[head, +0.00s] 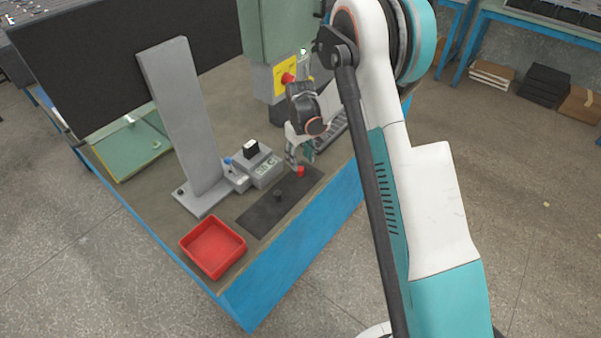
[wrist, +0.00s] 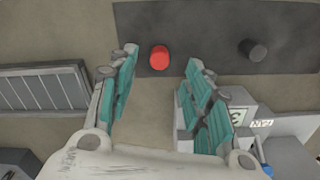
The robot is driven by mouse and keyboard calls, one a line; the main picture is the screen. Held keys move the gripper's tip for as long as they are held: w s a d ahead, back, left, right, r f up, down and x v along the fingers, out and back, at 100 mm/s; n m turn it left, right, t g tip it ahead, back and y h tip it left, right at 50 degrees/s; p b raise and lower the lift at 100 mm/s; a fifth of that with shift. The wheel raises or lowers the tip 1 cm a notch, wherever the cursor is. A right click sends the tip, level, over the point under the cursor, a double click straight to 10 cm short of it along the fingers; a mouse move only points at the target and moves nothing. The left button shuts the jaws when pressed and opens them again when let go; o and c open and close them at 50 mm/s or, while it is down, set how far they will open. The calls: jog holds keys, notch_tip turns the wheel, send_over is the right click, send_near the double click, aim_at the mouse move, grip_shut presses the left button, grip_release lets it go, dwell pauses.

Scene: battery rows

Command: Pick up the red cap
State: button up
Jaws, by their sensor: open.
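The red cap (wrist: 159,58) is a small round piece on the dark mat (wrist: 215,20) in the wrist view. It also shows in the head view (head: 300,171), at the mat's far end. My gripper (wrist: 161,55) is open and empty, with its teal-padded fingers on either side of the cap in the picture. In the head view, my gripper (head: 299,160) is above and close to the cap. Whether the fingers are down at the cap's height, I cannot tell.
A dark round piece (wrist: 253,50) stands on the mat right of the cap. A grey box (head: 265,168) with a black top part sits beside the mat. A red tray (head: 239,236) is at the near end.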

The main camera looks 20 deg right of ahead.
aim_at(300, 168)
notch_tip(300, 168, down, 5)
jog(key=shift+w+b, duration=0.1)
jog(key=shift+b, duration=1)
jog(key=c, duration=0.8)
